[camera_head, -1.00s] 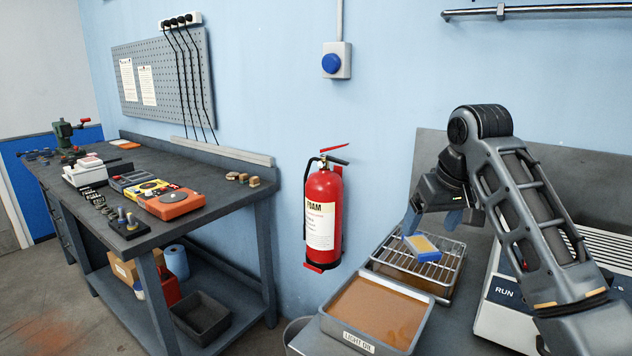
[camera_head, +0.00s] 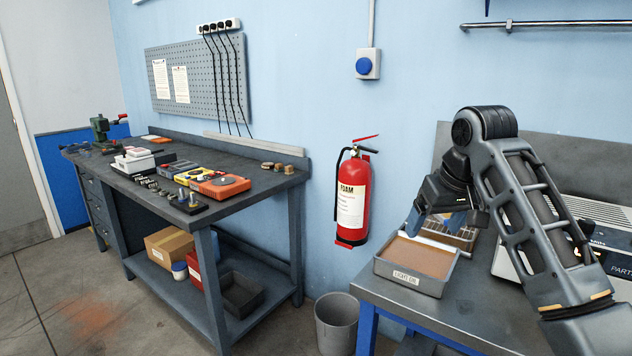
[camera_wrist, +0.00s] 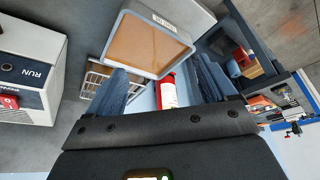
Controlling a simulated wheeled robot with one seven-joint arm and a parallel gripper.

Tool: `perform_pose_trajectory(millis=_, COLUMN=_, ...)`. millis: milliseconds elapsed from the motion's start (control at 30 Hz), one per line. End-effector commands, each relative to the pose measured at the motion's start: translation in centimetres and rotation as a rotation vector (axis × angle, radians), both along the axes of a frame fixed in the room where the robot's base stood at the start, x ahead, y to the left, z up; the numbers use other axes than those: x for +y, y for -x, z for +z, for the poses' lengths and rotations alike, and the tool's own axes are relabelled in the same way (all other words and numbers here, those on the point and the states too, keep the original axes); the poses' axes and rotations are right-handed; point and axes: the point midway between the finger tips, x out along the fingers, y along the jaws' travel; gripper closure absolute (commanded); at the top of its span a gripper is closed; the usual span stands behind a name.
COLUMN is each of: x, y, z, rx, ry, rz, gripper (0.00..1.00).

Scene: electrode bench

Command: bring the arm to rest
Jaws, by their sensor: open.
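My gripper (camera_head: 433,221) hangs at the end of my bent arm on the right of the head view, fingers pointing down. Its two blue fingers are apart, with nothing visible between them. In the wrist view my gripper (camera_wrist: 165,85) also shows spread fingers. From the head view, it overlaps the far part of the oil tray (camera_head: 412,283) and the wire rack (camera_head: 462,238) behind it; the gap between them is hard to judge. The rack also shows in the wrist view (camera_wrist: 93,82), partly behind a finger. I cannot make out the blue and yellow block now.
A grey machine (camera_head: 585,235) stands right of the tray on the bench. A red extinguisher (camera_head: 352,200) hangs on the wall. A workbench (camera_head: 205,215) with tools stands left, and a grey bin (camera_head: 336,325) stands between the benches. The floor at left is open.

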Motion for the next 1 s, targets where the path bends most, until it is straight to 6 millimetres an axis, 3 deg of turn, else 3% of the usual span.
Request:
perform_pose_trajectory(millis=367, x=1.4, y=0.6, z=-3.3, rx=-0.033, ry=-0.041, rz=0.007, gripper=0.15)
perform_pose_trajectory(millis=567, x=2.6, y=1.4, z=-6.5, rx=-0.066, ry=-0.079, rz=0.009, gripper=0.15)
perform_pose_trajectory(millis=767, x=4.5, y=3.0, z=-10.8, rx=-0.116, ry=-0.134, rz=0.006, gripper=0.15)
perform_pose_trajectory(millis=1000, x=7.3, y=7.8, z=-18.2, rx=-0.218, ry=-0.227, rz=-0.025, gripper=0.15)
